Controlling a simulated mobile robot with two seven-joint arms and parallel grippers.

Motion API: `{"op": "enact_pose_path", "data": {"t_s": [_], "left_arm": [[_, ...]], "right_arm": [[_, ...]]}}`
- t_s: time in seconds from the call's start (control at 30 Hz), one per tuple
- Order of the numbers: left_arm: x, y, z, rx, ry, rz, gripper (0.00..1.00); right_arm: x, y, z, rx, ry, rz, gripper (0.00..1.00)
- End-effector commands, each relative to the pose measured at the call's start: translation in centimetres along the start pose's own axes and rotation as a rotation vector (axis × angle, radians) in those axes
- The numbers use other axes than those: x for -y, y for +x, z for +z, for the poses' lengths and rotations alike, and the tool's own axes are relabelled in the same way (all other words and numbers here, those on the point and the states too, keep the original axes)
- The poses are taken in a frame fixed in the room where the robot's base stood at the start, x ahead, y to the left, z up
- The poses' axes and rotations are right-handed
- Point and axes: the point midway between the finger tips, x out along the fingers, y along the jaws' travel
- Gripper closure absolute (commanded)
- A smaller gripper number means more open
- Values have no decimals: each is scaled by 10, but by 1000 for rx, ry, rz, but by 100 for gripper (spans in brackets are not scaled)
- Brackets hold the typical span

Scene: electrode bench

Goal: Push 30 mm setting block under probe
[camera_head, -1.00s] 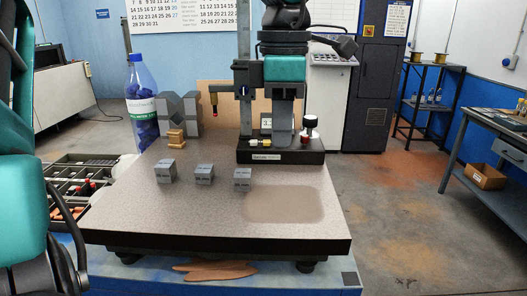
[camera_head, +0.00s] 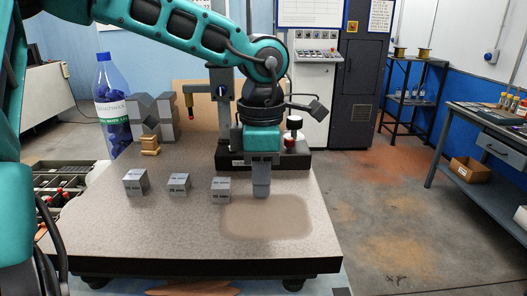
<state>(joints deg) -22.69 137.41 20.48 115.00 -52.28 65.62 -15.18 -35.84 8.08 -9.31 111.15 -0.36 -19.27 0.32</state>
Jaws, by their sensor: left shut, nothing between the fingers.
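Three small grey blocks stand in a row on the granite plate (camera_head: 120,235): a left block (camera_head: 136,182), a middle block (camera_head: 179,184) and a right block (camera_head: 221,190). Their lettering is too small to read surely, so I cannot tell which is the 30 mm setting block. My left gripper (camera_head: 261,191) is shut and empty, pointing down just right of the right block, with a small gap. It hides part of the stand. My right gripper is not in view.
A wooden piece (camera_head: 150,145) and grey V-shaped blocks (camera_head: 153,115) stand at the back left, beside a blue-capped bottle (camera_head: 113,110). A tan patch (camera_head: 265,217) lies bare at the plate's right front.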

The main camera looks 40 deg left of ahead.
Motion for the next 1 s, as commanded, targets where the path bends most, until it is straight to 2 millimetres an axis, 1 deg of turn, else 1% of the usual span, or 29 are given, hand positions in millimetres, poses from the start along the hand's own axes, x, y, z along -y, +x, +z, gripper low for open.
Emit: {"op": "enact_pose_path", "data": {"t_s": [0.03,0.1,0.2,0.33,0.73,0.87,1.0], "left_arm": [[0,-6,-10,8,-4,1,100],[0,-6,-20,8,-3,2,100],[0,-6,-29,7,-2,2,100],[0,-4,-34,5,-1,2,100],[-1,-4,-38,5,-2,3,100],[-1,-4,-50,8,-5,3,100],[-1,-4,-70,9,-4,3,100]], "right_arm": [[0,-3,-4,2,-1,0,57],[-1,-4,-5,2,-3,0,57],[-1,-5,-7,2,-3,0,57],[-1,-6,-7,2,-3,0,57],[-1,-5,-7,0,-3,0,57],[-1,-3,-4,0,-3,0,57],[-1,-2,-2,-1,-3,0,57]]}}
